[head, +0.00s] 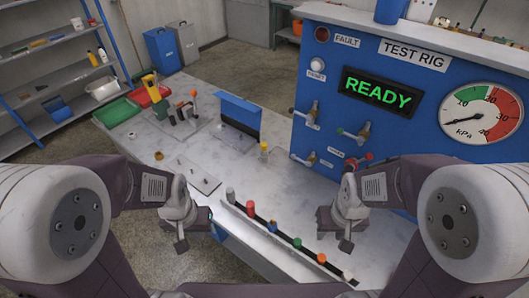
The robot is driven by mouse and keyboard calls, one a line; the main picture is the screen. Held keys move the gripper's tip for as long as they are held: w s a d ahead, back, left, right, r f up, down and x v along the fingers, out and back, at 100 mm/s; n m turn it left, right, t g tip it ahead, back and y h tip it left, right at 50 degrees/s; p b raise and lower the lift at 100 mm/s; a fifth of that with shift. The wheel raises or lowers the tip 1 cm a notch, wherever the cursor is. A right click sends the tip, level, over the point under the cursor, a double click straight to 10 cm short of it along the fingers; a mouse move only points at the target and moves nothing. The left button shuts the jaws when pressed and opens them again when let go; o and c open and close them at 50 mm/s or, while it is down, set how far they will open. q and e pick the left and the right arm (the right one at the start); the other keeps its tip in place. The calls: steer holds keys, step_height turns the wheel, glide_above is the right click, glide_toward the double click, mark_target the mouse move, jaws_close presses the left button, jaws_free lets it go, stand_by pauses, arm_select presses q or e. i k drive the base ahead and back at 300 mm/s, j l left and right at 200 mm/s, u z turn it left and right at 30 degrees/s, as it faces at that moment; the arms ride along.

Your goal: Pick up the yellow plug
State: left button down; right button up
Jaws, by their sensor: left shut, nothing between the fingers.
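A small yellow-topped piece (264,148), which looks like the yellow plug, stands upright on the bench beside a blue upright panel, left of the test rig. A row of coloured plugs, among them a red plug (250,209), a blue plug (271,227) and a green plug (297,243), stands along a dark strip near the bench's front edge. My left gripper (182,246) is shut and empty, left of the strip and well apart from the yellow piece. My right gripper (346,246) hangs right of the strip; its fingers are too small to judge.
The blue test rig (345,130) with valves and a READY display rises at the back right. A blue panel (238,113), a fixture with levers (182,112), a green tray (117,112) and a red tray (150,97) occupy the bench's left and far side. The bench middle is mostly clear.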

mark_target(263, 144)
steer(key=i+j+z, duration=0.15)
steer(key=j+z, duration=0.3)
steer(key=i+j+z, duration=0.15)
steer(key=z, duration=0.25)
steer(key=j+z, duration=0.85)
steer(key=j, duration=0.1)
